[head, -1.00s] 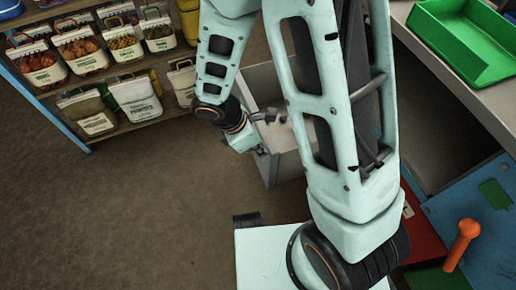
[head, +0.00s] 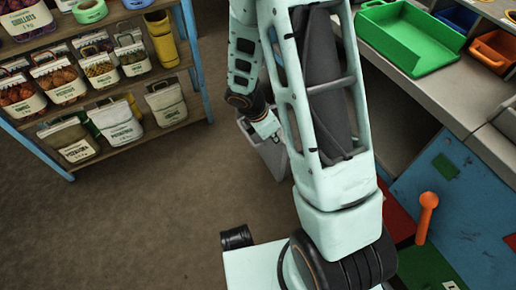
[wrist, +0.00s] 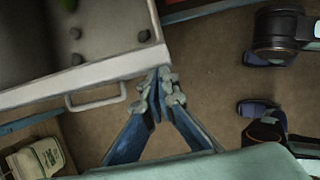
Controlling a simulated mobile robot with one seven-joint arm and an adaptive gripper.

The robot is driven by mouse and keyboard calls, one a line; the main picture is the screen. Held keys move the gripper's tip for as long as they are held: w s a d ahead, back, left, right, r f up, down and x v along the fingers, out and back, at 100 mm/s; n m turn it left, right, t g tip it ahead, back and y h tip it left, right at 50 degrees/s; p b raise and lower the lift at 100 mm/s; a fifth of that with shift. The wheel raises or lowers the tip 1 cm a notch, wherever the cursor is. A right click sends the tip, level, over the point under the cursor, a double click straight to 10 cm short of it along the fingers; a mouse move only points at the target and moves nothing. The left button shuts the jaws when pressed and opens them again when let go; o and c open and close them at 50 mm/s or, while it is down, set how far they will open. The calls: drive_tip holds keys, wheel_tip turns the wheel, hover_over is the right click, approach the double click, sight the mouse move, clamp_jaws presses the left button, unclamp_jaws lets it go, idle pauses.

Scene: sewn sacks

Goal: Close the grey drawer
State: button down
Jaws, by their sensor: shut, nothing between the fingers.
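The grey drawer (head: 271,156) stands out from under the counter in the head view, mostly behind my arm. In the wrist view the open drawer (wrist: 85,80) fills the upper left, with its pale front edge and bar handle (wrist: 94,103) showing. Several small dark lumps and a bit of green lie inside it. My gripper (wrist: 161,84) is shut and empty, its fingertips at the right end of the drawer front, right of the handle. I cannot tell whether they touch it. In the head view the fingertips are hidden.
A blue-framed shelf (head: 190,62) with labelled sacks stands at the left. The counter (head: 455,98) at the right holds a green tray (head: 408,38) and orange bins. An orange-handled lever (head: 427,215) stands at the lower right. The brown floor left of the drawer is clear.

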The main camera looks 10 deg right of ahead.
drive_tip(key=w+d+p, duration=0.2)
drive_tip(key=d, duration=0.7)
drive_tip(key=w+d+p, duration=0.3)
drive_tip(key=d, duration=0.6)
drive_tip(key=shift+w+d, duration=0.2)
drive_tip(key=shift+d, duration=0.1)
